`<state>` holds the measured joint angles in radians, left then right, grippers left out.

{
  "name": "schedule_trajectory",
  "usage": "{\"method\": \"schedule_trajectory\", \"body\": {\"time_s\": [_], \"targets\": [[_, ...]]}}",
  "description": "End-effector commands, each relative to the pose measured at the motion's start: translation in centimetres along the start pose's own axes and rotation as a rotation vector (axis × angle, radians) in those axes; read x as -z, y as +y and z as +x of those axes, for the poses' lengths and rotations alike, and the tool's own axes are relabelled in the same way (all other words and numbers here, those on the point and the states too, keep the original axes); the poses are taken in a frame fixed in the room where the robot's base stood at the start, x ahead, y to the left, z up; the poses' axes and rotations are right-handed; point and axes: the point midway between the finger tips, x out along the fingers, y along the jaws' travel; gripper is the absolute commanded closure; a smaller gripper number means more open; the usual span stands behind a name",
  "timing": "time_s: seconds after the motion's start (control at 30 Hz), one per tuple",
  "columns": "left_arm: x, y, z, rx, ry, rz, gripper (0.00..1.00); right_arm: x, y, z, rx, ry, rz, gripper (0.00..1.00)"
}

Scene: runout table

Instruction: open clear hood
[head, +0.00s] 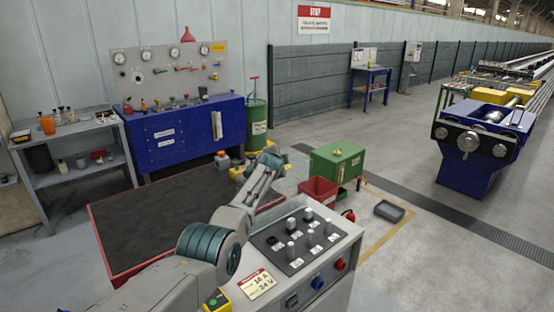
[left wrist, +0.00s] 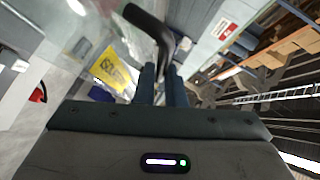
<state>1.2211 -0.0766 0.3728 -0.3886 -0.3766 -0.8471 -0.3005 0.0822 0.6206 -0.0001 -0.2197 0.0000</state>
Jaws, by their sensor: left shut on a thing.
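My left gripper (left wrist: 163,84) is shut on a black bent handle (left wrist: 152,28) in the left wrist view. The handle curves up and to the left from between the fingertips. The clear hood (left wrist: 75,52) shows beside it as a see-through pane with a yellow label on it. In the head view my left arm reaches forward past the grey control desk (head: 341,245), and its gripper end (head: 272,158) is small there. A pale see-through patch shows just right of it, but the hood's edges and how far it stands open cannot be made out. My right gripper is not in view.
The grey desk with knobs stands close in front. A dark mat with a red edge (head: 112,250) lies to its left. A green box (head: 336,163), a red bin (head: 317,190) and a grey tray (head: 389,211) stand beyond.

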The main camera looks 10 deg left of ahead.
Motion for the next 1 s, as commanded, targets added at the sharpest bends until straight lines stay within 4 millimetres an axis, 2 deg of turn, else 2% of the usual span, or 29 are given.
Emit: {"method": "schedule_trajectory", "body": {"time_s": [0.03, 0.17, 0.2, 0.3, 0.73, 1.0], "targets": [[0.3, -0.5, -0.1, 0.009, 0.006, -0.002, 1.00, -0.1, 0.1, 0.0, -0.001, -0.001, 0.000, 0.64], [0.4, -0.6, -0.1, 0.010, 0.006, -0.001, 1.00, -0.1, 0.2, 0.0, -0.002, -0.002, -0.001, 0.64], [0.4, -0.6, -0.1, 0.010, 0.006, -0.001, 0.86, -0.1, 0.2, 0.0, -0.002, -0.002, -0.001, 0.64], [0.3, -0.6, -0.1, 0.009, 0.006, -0.001, 0.68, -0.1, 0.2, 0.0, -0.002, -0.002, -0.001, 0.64], [0.2, -0.3, -0.3, 0.006, 0.002, 0.000, 0.68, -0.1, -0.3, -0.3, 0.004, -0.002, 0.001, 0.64], [0.2, -0.3, -2.0, 0.006, 0.001, -0.001, 0.68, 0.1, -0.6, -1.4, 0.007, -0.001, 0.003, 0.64]]}}
